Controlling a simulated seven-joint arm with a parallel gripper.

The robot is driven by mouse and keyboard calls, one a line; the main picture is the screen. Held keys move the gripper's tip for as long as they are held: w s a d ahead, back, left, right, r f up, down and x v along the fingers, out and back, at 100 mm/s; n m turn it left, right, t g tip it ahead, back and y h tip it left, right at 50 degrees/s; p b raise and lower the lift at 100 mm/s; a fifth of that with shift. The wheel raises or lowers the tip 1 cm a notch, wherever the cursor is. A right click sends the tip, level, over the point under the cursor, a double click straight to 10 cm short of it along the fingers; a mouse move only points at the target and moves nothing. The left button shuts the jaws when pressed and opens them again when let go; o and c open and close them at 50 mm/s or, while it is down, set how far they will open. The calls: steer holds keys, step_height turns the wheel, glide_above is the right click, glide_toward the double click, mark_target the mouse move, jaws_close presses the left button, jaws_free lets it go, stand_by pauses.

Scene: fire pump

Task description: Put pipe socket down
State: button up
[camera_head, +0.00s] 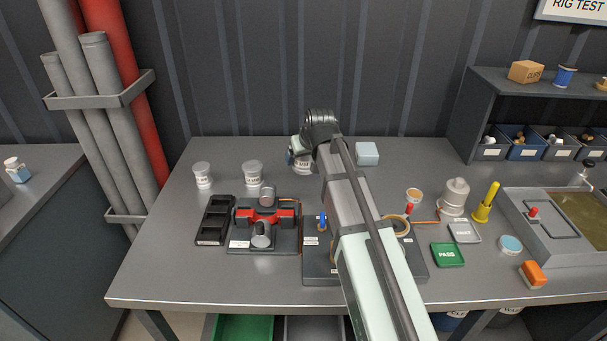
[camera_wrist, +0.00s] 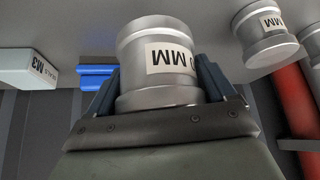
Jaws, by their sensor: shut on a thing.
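In the wrist view a grey pipe socket (camera_wrist: 158,60) with a white label reading "MM" fills the space between the blue fingers of my gripper (camera_wrist: 157,84). My gripper is shut on it. In the head view the held pipe socket (camera_head: 304,167) is at the back middle of the bench, partly hidden by my arm. I cannot tell whether it touches the bench top. Two similar sockets, a left one (camera_head: 202,175) and a middle one (camera_head: 252,173), stand upright to its left. One also shows in the wrist view (camera_wrist: 262,32).
A pale box (camera_head: 367,154) stands just right of the held socket. A black tray (camera_head: 214,220) and a red clamp fixture (camera_head: 264,218) are in front to the left. Bare bench lies between the middle socket and the held one. The corrugated wall is close behind.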

mark_target(308, 162)
steer(key=shift+f, duration=3.05)
steer(key=shift+f, duration=0.1)
steer(key=o, duration=1.2)
steer(key=shift+c, duration=0.2)
steer(key=v, duration=1.2)
steer(key=shift+a, duration=0.1)
